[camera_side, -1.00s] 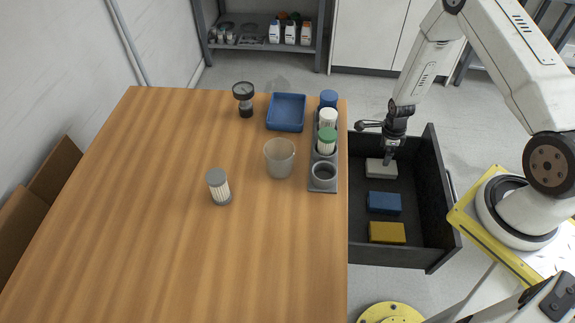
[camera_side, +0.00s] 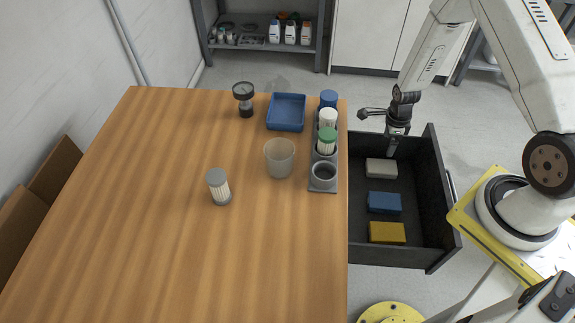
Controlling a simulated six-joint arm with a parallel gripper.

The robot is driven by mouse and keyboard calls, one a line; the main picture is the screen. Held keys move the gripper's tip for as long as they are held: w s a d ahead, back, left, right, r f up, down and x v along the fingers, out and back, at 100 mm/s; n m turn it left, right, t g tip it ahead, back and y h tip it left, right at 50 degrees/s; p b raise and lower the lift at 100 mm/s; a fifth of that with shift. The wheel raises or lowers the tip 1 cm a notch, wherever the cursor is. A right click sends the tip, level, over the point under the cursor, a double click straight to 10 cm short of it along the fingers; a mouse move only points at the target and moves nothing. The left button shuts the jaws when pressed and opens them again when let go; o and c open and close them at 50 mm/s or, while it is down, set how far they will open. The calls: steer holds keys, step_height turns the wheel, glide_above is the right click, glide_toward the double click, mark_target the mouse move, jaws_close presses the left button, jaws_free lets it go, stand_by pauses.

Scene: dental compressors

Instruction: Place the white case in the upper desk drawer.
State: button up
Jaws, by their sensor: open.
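The white case (camera_side: 381,168), a small pale grey-white box, lies on the floor of the open dark desk drawer (camera_side: 423,230), towards its far end. A blue case (camera_side: 384,203) and a yellow case (camera_side: 387,232) lie in the same drawer, nearer the camera. My gripper (camera_side: 391,153) is open and empty, above and slightly behind the white case, apart from it. Its fingers are small and partly dark against the drawer wall.
The drawer walls surround the cases.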

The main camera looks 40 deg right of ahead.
steer(key=s+a+r+n+t, duration=0.1)
steer(key=s+a+r+n, duration=0.2)
steer(key=a+r+n, duration=0.5)
steer(key=s+a+r+n+t, duration=0.1)
steer(key=s+a+r+n, duration=0.2)
steer(key=a+r+n, duration=0.6)
step_height(320, 180, up, 8)
steer(key=n, duration=0.9)
steer(key=shift+a+n+t, duration=0.25)
steer(key=shift+n+t, duration=0.05)
steer(key=shift+n, duration=0.1)
